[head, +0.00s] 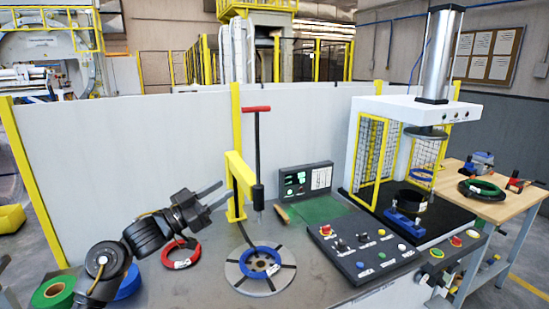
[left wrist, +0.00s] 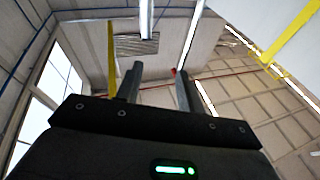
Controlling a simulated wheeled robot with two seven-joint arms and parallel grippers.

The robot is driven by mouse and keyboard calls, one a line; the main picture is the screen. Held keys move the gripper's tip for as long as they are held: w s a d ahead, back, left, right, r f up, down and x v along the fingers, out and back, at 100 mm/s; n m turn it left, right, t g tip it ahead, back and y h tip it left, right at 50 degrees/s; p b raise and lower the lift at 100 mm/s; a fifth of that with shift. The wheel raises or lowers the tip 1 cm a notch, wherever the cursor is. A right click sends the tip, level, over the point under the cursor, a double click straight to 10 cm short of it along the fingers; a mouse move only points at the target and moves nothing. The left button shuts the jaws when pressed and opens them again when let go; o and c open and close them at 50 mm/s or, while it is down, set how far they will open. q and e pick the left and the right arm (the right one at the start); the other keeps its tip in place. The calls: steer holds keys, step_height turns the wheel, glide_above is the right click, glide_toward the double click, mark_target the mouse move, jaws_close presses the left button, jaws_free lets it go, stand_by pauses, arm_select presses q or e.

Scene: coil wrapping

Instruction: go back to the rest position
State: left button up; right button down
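My left gripper (head: 215,194) is raised above the left part of the table in the head view, its two fingers apart with nothing between them. In the left wrist view the open fingers (left wrist: 158,88) point up at the ceiling. A red coil (head: 181,254) lies on the table below the left gripper. A blue coil (head: 262,260) lies on the round slotted turntable (head: 240,277), to the right of the gripper. My right gripper is in neither view.
A yellow post with a red-handled tool (head: 258,150) stands behind the turntable. A control panel (head: 362,249) and a press (head: 405,110) are on the right. Green tape (head: 53,291) lies at the front left. A wooden table (head: 502,205) with coils stands far right.

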arm_select(q)
steer(key=s+a+f+n+y, duration=0.2)
steer(key=s+f+y, duration=0.2)
steer(key=f, duration=0.5)
steer(key=s+a+f+n+y, duration=0.1)
steer(key=s+f+n+y, duration=0.25)
steer(key=f, duration=0.55)
steer(key=s+a+f+n+y, duration=0.2)
steer(key=s+f+y, duration=0.2)
steer(key=f, duration=0.5)
steer(key=s+a+f+n+g+y, duration=0.1)
steer(key=s+a+f+g, duration=0.2)
steer(key=s, duration=0.7)
steer(key=s+a+f+g+y, duration=0.15)
steer(key=s+f+g, duration=0.35)
steer(key=s, duration=0.6)
steer(key=s+a+f+n+g+y, duration=0.15)
steer(key=s+f, duration=0.35)
steer(key=s, duration=0.5)
step_height(320, 180, down, 29)
steer(key=s+g+b, duration=0.2)
steer(key=s+a+f+m, duration=0.1)
steer(key=s+a+f, duration=0.1)
steer(key=s+f, duration=1.4)
steer(key=shift+g+b, duration=0.4)
steer(key=shift+g, duration=0.05)
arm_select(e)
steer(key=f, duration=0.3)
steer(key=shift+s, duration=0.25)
